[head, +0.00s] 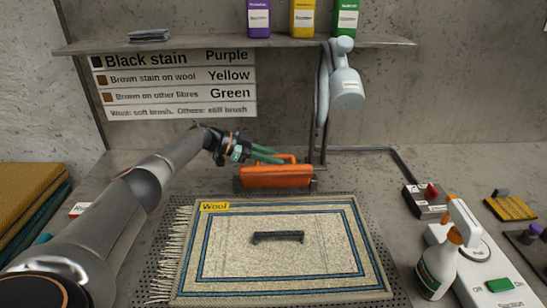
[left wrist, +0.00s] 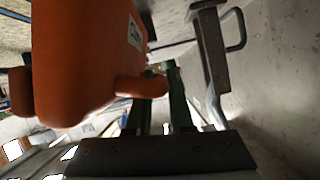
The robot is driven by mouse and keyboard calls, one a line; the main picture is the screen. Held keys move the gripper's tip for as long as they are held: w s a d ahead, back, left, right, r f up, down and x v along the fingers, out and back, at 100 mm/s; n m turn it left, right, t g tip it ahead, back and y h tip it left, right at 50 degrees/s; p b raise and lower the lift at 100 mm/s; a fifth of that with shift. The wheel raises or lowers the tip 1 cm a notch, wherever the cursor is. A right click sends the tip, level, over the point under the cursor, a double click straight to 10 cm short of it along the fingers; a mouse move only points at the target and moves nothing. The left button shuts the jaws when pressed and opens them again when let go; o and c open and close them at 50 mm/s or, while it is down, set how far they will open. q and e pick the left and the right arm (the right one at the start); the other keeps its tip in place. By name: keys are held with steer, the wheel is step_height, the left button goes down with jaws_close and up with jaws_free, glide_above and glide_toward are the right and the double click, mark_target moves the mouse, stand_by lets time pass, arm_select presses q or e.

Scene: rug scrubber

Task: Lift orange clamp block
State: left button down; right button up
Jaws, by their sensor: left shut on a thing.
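The orange clamp block (head: 275,178) is just behind the rug's far edge in the head view, with an orange handle along its top. My left gripper (head: 268,156) reaches in from the left, and its green fingers are shut on that handle. The block also fills the upper left of the left wrist view (left wrist: 80,60), with the green fingers (left wrist: 160,100) at its handle. I cannot tell whether the block touches the surface below. My right gripper is not in view.
A rug (head: 290,283) marked "Wool" lies in front, with a dark handle (head: 277,237) on it. A grey sprayer-like head (head: 346,85) and pipe hang behind the block. A spray bottle (head: 440,262) stands at right. A shelf (head: 200,45) with coloured bottles is above.

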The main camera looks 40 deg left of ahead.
arm_select(q)
steer(key=shift+a+f, duration=0.1)
steer(key=c, duration=1.1)
jaws_free()
steer(key=shift+w, duration=0.1)
steer(key=v, duration=1.2)
steer(key=shift+s+a, duration=0.1)
steer(key=shift+s, duration=0.15)
steer(key=shift+s, duration=0.1)
